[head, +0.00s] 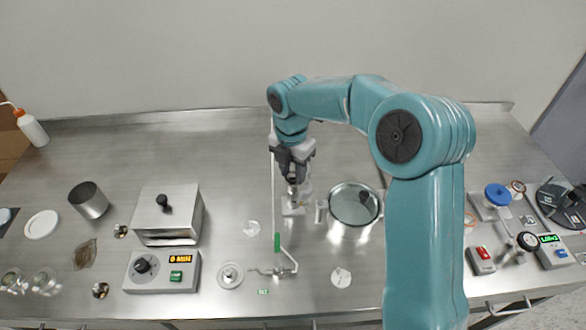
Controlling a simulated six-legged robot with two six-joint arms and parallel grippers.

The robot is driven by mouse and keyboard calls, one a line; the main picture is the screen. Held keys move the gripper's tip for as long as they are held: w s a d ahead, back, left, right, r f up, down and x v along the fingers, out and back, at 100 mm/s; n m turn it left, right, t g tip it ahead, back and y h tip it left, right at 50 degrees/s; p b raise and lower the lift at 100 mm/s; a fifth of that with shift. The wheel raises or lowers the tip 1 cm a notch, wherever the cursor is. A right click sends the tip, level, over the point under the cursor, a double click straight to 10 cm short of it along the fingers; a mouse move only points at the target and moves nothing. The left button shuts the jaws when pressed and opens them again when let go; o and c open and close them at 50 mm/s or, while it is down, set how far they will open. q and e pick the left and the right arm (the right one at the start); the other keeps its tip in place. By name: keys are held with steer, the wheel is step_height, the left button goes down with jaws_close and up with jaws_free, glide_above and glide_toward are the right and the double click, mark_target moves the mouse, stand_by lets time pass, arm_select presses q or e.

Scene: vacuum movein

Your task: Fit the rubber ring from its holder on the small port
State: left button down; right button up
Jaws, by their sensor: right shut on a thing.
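My right gripper (294,188) points down near the middle of the bench. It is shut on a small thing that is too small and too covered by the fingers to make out. A small pale block (292,207) is just below the fingertips. I cannot tell if it is the ring's holder. A round steel vessel (349,230) with a glass top stands close to the right of the gripper. A small stub (321,212), perhaps the small port, sticks out of its left side toward the gripper. I cannot make out the rubber ring for sure. My left gripper is not in view.
A thin upright rod with a green part (277,242) stands left of and in front of the gripper. A metal box (167,215) and a control unit (160,271) are to the left. A blue-topped device (498,194) and gauges are at the right. The back of the bench is clear.

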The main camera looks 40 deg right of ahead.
steer(key=shift+f, duration=0.4)
stand_by(0.3)
steer(key=o, duration=1)
steer(key=shift+w, duration=0.1)
steer(key=shift+d, duration=0.1)
steer(key=r, duration=1.6)
steer(key=shift+w+a+r, duration=0.15)
steer(key=shift+w+a, duration=0.15)
